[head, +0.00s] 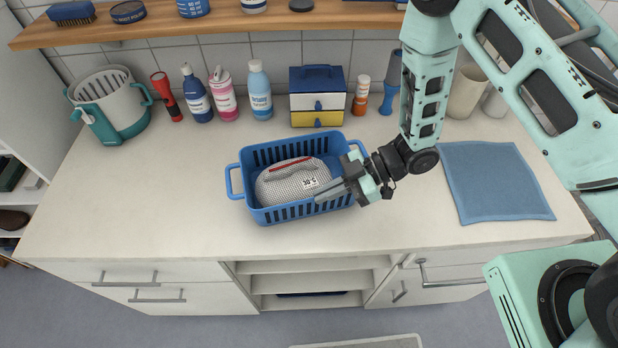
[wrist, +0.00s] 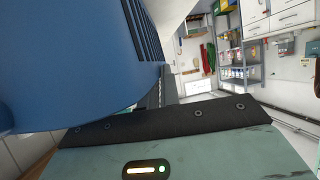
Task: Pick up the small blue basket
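The small blue basket (head: 290,213) stands on the white counter, with slotted sides and a loop handle at each end. Inside lies a grey mesh item (head: 285,186) with a red strip on top and a white 30 °C tag. My gripper (head: 332,191) comes in from the right, its grey fingers over the basket's front right part, overlapping the rim. In the wrist view the basket's blue side (wrist: 65,60) fills the upper left, very close to my gripper. The fingers are mostly hidden there, and I cannot tell whether they grip the rim.
A blue cloth (head: 495,182) lies right of the basket. Behind it stand a small drawer box (head: 317,101), several bottles (head: 260,90) and an orange-labelled jar (head: 361,96). A white and teal bucket (head: 112,105) and red torch (head: 166,97) stand left. The front left counter is clear.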

